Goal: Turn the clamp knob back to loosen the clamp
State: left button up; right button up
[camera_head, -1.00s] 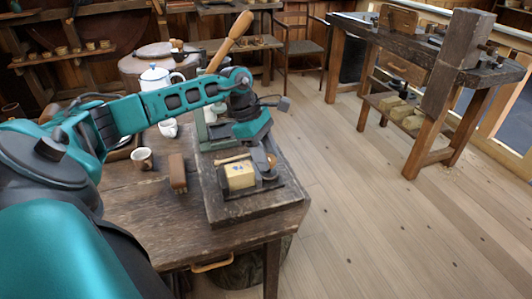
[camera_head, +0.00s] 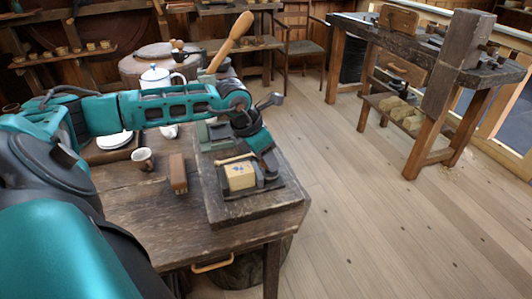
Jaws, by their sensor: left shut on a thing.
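A pale yellow block (camera_head: 240,177) with a small blue mark sits in a dark clamp (camera_head: 258,179) on the board at the table's right end. A grey upright jaw of the clamp stands at the block's right side. My left arm reaches in from the left, and its gripper (camera_head: 266,160) points down at the clamp's far right end. The gripper is shut on the clamp knob, which the fingers hide almost wholly. I cannot tell how far the knob is turned. My right gripper is not in view.
The thick board (camera_head: 250,208) lies on the wooden table (camera_head: 165,230). A large wooden-handled tool rises behind my arm.

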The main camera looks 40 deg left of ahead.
pick_arm(q)
jog(key=n+y+b, duration=0.1)
jog(key=n, duration=0.1)
jog(key=shift+d+f+n, duration=0.1)
jog(key=shift+n, duration=0.2)
jog(key=shift+n+y+b, duration=0.5)
jog(key=shift+n+b, duration=0.2)
jog(key=shift+n, duration=0.8)
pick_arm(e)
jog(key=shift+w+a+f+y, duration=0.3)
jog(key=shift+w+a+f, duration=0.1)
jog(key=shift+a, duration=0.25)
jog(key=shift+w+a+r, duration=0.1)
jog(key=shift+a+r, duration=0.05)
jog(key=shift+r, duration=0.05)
pick_arm(q)
jog(key=o, duration=0.6)
jog(key=shift+o, duration=0.8)
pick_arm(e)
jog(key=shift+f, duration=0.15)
